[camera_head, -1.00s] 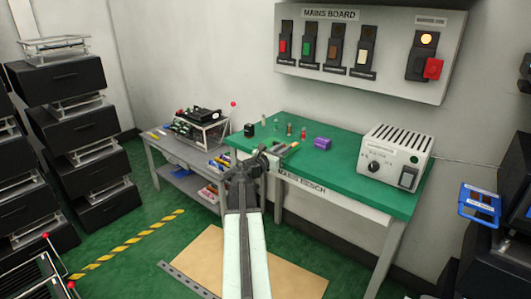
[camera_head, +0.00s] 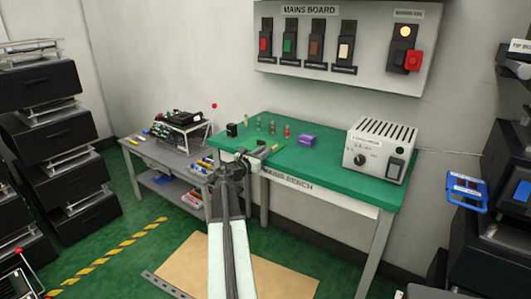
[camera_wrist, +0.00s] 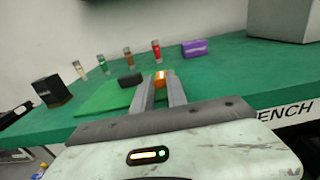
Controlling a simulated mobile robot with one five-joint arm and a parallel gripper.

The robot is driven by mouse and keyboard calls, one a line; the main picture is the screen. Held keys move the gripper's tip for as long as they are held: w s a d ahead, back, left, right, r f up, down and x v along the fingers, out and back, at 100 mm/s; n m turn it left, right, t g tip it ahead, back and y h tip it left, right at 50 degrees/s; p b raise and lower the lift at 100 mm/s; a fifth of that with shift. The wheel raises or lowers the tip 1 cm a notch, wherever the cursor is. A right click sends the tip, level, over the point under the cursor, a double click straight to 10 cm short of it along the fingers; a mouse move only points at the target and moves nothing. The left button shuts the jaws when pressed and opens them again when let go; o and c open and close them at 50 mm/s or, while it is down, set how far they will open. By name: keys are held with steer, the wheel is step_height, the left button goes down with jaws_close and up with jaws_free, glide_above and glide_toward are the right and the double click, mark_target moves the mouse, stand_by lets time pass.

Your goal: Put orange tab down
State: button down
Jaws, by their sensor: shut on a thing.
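A small orange tab (camera_wrist: 160,77) shows between my fingertips in the wrist view. My gripper (camera_wrist: 158,88) is shut on it, low over the near left part of the green bench (camera_wrist: 225,72). In the head view my gripper (camera_head: 264,151) is at the bench's front left edge, with the tab (camera_head: 276,148) at its tip. I cannot tell whether the tab touches the bench. A lighter green mat (camera_wrist: 105,98) lies just left of the fingers, and a dark block (camera_wrist: 130,79) lies close beyond them.
Several small upright cylinders (camera_head: 273,127), a purple block (camera_head: 306,139) and a black block (camera_head: 232,130) stand on the bench. A grey box (camera_head: 380,150) fills its right end. The Mains Board (camera_head: 340,80) hangs above. A cluttered grey side table (camera_head: 150,155) stands left. The bench middle is clear.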

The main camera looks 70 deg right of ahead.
steer(key=c, duration=1.3)
jaws_free()
steer(key=shift+r, duration=0.1)
steer(key=v, duration=1.2)
steer(key=shift+w, duration=0.1)
